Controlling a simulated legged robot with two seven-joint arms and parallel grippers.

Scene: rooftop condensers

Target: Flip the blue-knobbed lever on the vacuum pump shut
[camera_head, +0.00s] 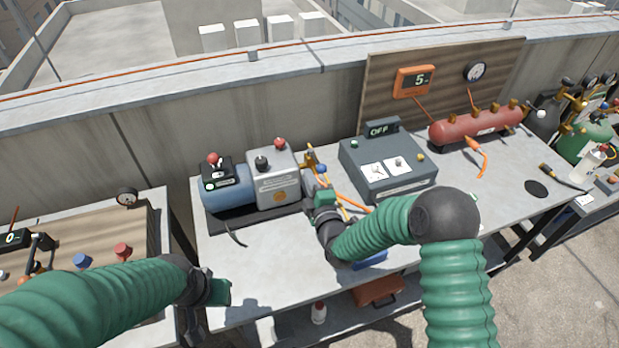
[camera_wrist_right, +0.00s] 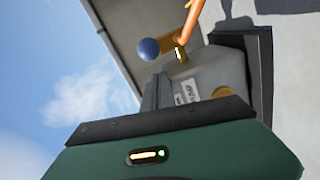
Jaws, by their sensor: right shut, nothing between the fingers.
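The vacuum pump (camera_head: 277,185), with a blue motor and silver housing, stands on the grey bench. A brass valve (camera_head: 310,158) sits at its right side, with a blue knob (camera_head: 321,168) beside it. My right gripper (camera_head: 318,186) is by the pump's right side, just below the knob. In the right wrist view the round blue knob (camera_wrist_right: 148,49) is just beyond my shut, empty fingers (camera_wrist_right: 160,76); I cannot tell whether they touch. The lever's stem is mostly hidden. My left gripper (camera_head: 218,292) is over the bench's front left; its fingers do not show clearly.
A grey box with an OFF display (camera_head: 388,165) stands right of the pump. Orange hoses (camera_head: 350,203) run between them. A red tank (camera_head: 475,125) is at the back right. A side table (camera_head: 158,205) with a gauge is at left. The bench front is partly clear.

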